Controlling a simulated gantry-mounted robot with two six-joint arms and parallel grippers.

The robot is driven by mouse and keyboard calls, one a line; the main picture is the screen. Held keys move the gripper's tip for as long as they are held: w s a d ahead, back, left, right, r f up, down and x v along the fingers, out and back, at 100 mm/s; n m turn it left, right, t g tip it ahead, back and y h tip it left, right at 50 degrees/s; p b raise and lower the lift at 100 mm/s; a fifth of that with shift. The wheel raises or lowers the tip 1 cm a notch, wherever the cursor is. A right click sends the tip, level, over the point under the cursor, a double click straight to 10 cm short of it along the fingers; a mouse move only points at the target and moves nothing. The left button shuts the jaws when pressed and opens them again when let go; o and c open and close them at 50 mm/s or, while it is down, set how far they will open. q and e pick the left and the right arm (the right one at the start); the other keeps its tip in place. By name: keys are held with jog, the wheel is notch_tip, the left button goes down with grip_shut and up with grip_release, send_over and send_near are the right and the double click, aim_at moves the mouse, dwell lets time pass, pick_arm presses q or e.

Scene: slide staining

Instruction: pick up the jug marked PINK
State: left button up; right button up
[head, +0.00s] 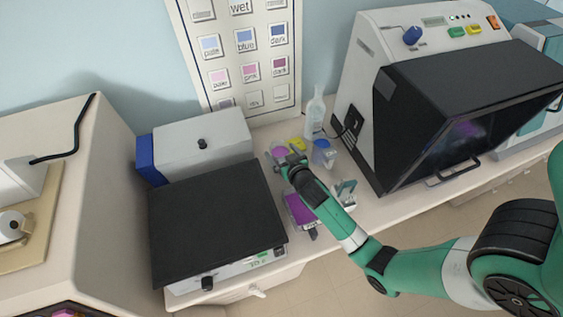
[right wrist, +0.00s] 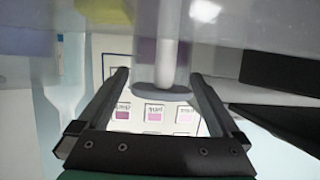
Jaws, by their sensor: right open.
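A small jug with pink contents (head: 279,151) stands on the bench below the wall chart; no marking on it is readable. Beside it are a yellow-topped jug (head: 296,142) and a jug with blue contents (head: 323,150). My right gripper (head: 289,164) is at the near side of the pink jug and hides part of it. In the right wrist view my open fingers (right wrist: 162,98) have a pale upright bar with a grey rounded end (right wrist: 166,50), perhaps a jug handle, between or just beyond them. I cannot tell whether they touch it. My left gripper is out of view.
A tray with purple liquid (head: 300,209) lies under my right forearm. A clear bottle (head: 315,113) stands behind the jugs. A black-topped device (head: 215,220) is at left, a dark-hooded cabinet (head: 450,100) at right. The colour chart (head: 243,65) is on the wall.

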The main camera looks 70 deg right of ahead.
grip_shut()
dwell(0.5)
jog(key=shift+r, duration=0.1)
